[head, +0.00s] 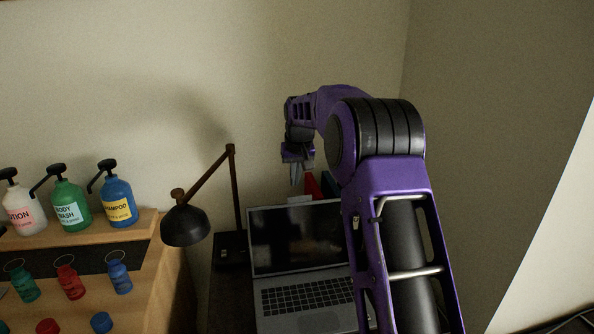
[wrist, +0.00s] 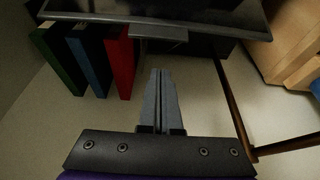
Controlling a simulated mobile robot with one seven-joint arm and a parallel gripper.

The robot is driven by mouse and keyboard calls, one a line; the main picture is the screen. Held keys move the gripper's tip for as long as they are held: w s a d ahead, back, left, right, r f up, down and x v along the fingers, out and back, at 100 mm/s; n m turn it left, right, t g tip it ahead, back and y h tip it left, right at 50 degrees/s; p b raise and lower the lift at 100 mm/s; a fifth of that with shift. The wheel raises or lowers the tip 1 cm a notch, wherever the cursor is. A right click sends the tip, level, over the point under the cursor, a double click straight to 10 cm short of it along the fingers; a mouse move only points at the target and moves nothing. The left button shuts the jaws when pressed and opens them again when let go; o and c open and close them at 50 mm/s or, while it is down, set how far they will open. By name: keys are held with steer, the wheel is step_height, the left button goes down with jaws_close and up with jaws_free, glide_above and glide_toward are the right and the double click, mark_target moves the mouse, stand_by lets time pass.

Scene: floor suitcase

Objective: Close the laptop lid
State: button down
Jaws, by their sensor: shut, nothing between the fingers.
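The laptop (head: 306,296) stands open on a dark desk, its lid (head: 296,237) raised with a black screen facing me. My arm covers its right side. My gripper (head: 296,180) points down above and behind the lid's top edge, apart from it. In the wrist view, the gripper's two grey fingers (wrist: 158,76) are together with nothing between them. The lid's dark edge (wrist: 215,30) crosses the top of that view, with a small grey tab (wrist: 158,33) at its middle, just beyond the fingertips.
A red book (wrist: 120,62), a blue book (wrist: 88,62) and a green book (wrist: 58,58) stand behind the laptop. A black desk lamp (head: 185,226) is left of it. A wooden shelf (head: 150,232) with several bottles stands further left. Walls close the back and right.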

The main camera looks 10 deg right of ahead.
steer(key=s+f, duration=0.2)
steer(key=shift+s+f, duration=0.15)
steer(key=shift+f, duration=0.15)
stand_by(0.3)
steer(key=shift+s+b, duration=0.1)
steer(key=shift+b, duration=0.35)
